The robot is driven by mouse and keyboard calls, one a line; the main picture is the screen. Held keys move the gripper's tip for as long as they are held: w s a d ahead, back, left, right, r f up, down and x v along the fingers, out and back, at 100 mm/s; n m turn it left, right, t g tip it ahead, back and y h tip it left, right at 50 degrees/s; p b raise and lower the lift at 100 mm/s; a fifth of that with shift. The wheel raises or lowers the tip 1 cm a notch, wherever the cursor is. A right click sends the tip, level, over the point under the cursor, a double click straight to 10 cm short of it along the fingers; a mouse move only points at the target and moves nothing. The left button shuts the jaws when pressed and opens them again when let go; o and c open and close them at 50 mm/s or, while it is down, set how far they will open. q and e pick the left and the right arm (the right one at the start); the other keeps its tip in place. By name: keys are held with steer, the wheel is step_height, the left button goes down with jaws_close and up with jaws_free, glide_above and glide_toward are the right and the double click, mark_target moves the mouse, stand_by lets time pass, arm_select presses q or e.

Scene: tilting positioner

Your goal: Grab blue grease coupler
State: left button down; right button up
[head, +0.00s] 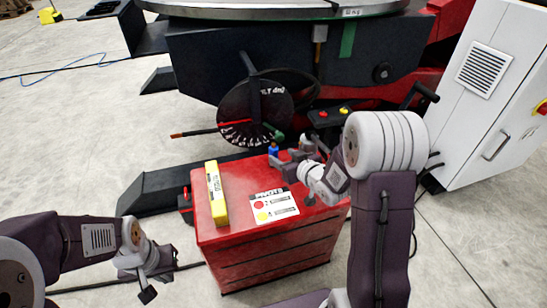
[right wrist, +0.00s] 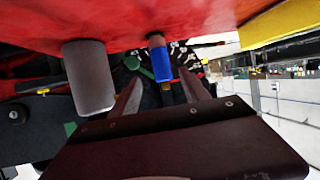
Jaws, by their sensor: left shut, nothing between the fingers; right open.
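The blue grease coupler (head: 273,150) stands near the back edge of the red cabinet top. In the right wrist view, the blue coupler (right wrist: 160,63) appears between and just beyond the fingertips, with a metallic end. My right gripper (head: 281,160) is open beside it in the head view, and its open fingers (right wrist: 160,80) show no clear contact with the coupler. My left gripper (head: 148,290) is shut and empty, low at the left, away from the cabinet.
The red cabinet (head: 240,247) carries a yellow box (head: 216,195) and a printed card (head: 275,206). A grey cylinder (right wrist: 88,78) stands beside the coupler. Behind are a dial handwheel (head: 245,108) and the positioner (head: 210,60). A white electrical cabinet (head: 490,100) stands right.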

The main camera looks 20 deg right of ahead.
mark_target(276, 153)
steer(key=shift+x, duration=0.85)
steer(key=b+x, duration=0.4)
steer(key=x, duration=0.1)
steer(key=shift+s+a+f, duration=0.1)
steer(key=shift+a, duration=0.05)
jaws_close()
step_height(276, 153, up, 11)
steer(key=p, duration=0.7)
steer(key=shift+f+p, duration=0.2)
steer(key=shift+p, duration=0.1)
